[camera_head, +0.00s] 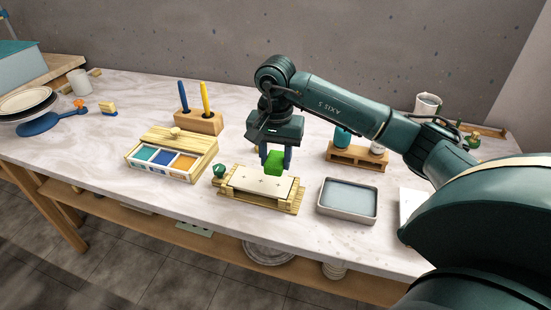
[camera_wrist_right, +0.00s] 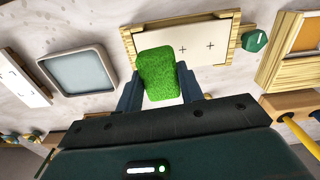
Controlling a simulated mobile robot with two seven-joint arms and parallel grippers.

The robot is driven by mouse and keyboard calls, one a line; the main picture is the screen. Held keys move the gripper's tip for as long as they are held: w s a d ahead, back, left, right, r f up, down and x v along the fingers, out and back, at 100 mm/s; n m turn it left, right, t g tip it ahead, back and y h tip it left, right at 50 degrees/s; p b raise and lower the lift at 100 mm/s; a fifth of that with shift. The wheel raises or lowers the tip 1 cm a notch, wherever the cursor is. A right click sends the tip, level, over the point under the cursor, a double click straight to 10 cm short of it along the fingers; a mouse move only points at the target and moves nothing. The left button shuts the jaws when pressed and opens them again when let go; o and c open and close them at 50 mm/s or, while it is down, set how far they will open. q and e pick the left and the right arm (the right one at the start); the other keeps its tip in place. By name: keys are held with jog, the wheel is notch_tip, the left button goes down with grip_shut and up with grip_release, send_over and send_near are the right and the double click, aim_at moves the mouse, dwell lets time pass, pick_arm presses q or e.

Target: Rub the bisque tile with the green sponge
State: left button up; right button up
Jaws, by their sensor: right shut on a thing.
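The green sponge (camera_head: 274,162) is held between the fingers of my right gripper (camera_head: 275,158), which is shut on it. In the right wrist view the sponge (camera_wrist_right: 159,73) sits between the two fingers of my gripper (camera_wrist_right: 160,90) and covers part of the tile. The pale bisque tile (camera_head: 257,183) lies in a wooden frame (camera_head: 289,206) on the table, with small cross marks visible in the right wrist view (camera_wrist_right: 208,45). The sponge is over the tile's back right part. I cannot tell whether it touches the tile. My left gripper is not in view.
A grey tray (camera_head: 346,200) stands right of the frame, and a glaze box (camera_head: 172,155) stands left. Behind are a wooden block (camera_head: 199,122) with upright tools and a wooden rack (camera_head: 357,157) with jars. A green knob (camera_head: 218,171) is at the frame's left end.

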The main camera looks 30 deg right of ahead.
jog(key=shift+r+p, duration=0.65)
jog(key=shift+r, duration=0.7)
